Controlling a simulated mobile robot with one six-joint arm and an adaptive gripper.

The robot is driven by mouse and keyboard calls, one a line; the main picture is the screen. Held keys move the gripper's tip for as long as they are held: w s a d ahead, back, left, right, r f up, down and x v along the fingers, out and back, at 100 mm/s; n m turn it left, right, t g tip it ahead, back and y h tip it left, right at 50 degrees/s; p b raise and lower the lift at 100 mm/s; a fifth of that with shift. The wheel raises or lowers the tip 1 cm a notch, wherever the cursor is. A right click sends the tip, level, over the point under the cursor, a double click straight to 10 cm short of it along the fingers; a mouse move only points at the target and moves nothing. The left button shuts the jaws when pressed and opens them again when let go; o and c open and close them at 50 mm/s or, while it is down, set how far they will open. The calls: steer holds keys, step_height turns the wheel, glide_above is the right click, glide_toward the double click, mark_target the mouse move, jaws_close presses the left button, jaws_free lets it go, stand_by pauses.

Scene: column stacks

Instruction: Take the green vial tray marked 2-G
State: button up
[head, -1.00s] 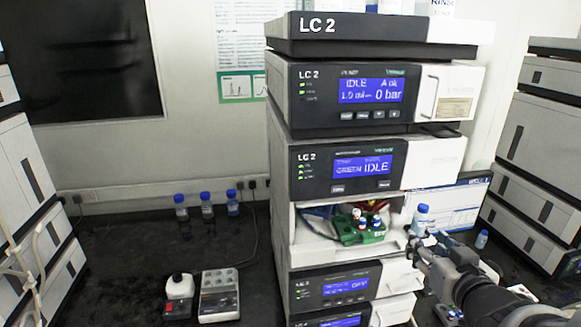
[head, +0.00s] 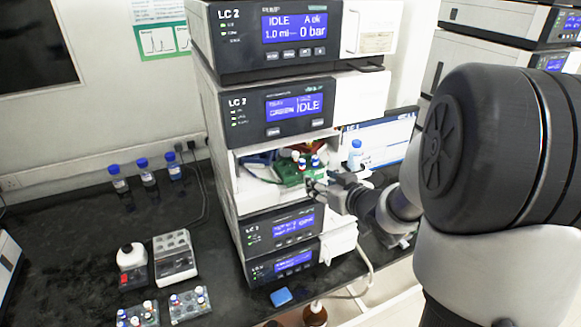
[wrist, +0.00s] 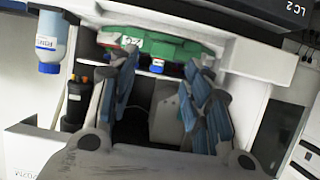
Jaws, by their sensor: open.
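The green vial tray (head: 288,178) sits in the open bay of the LC 2 stack, with several blue-, white- and red-capped vials in it. In the wrist view the green tray (wrist: 175,48) spans the top, just past my fingertips. A white label shows on it, but I cannot read its mark. My gripper (head: 314,190) is at the bay's front right, close to the tray's right end. In the wrist view my gripper (wrist: 163,75) is open, its blue-padded fingers apart and no tray held between them.
A blue-capped bottle (head: 355,156) stands right of the bay; it also shows in the wrist view (wrist: 51,42). Two vial trays (head: 138,315) (head: 189,304), a white-and-grey device (head: 174,257) and three blue-capped bottles (head: 147,172) are on the dark bench at left.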

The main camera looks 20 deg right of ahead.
steer(key=b+x, duration=0.1)
steer(key=x, duration=0.5)
steer(key=shift+w+a, duration=0.15)
steer(key=shift+w, duration=0.2)
steer(key=shift+c, duration=0.6)
steer(key=c, duration=0.9)
